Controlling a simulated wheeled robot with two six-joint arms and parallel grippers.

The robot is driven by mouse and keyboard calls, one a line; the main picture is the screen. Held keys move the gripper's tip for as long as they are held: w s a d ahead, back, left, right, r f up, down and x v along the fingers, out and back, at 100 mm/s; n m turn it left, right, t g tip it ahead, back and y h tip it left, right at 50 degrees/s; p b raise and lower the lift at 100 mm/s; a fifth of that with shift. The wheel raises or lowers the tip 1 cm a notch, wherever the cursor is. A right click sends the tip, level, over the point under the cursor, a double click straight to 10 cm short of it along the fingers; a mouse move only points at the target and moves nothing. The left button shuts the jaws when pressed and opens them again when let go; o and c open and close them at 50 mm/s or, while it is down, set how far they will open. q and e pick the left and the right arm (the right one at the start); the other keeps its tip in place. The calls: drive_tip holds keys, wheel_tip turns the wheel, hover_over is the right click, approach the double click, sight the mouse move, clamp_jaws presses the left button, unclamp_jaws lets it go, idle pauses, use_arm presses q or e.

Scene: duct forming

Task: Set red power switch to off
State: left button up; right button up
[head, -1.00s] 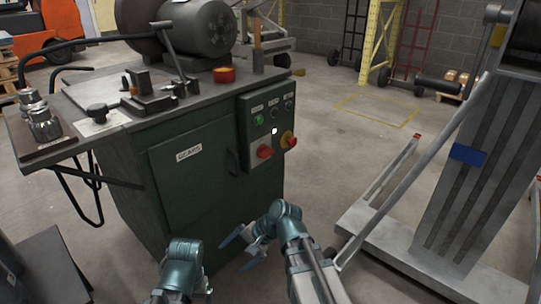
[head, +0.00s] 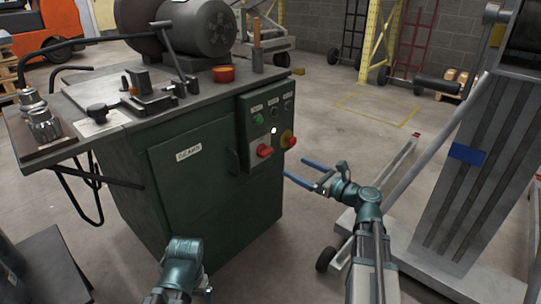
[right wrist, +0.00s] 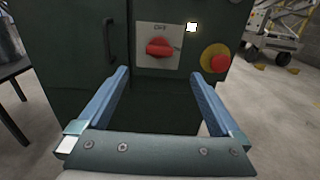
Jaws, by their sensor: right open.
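The red power switch (head: 264,151) is a rotary knob on a light plate on the front of the green cabinet's control box. In the right wrist view the switch (right wrist: 159,47) sits below an "OFF" label, its handle lying roughly sideways. My right gripper (head: 297,169) is open and empty, in front of the cabinet, below and to the right of the switch in the head view. In the right wrist view its fingers (right wrist: 159,75) reach toward the panel, with the knob beyond and between them, not touching. Only part of my left arm shows; its gripper is out of view.
A red emergency button (head: 288,139) on yellow stands right of the switch. A green button (head: 258,118) is above it. The cabinet handle (head: 233,162) is to the left. A grey metal frame (head: 470,170) stands at the right, with floor between.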

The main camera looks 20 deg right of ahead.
sight(269, 154)
drive_tip(key=x, duration=1.2)
drive_tip(key=shift+w, duration=0.1)
drive_tip(key=c, duration=1.4)
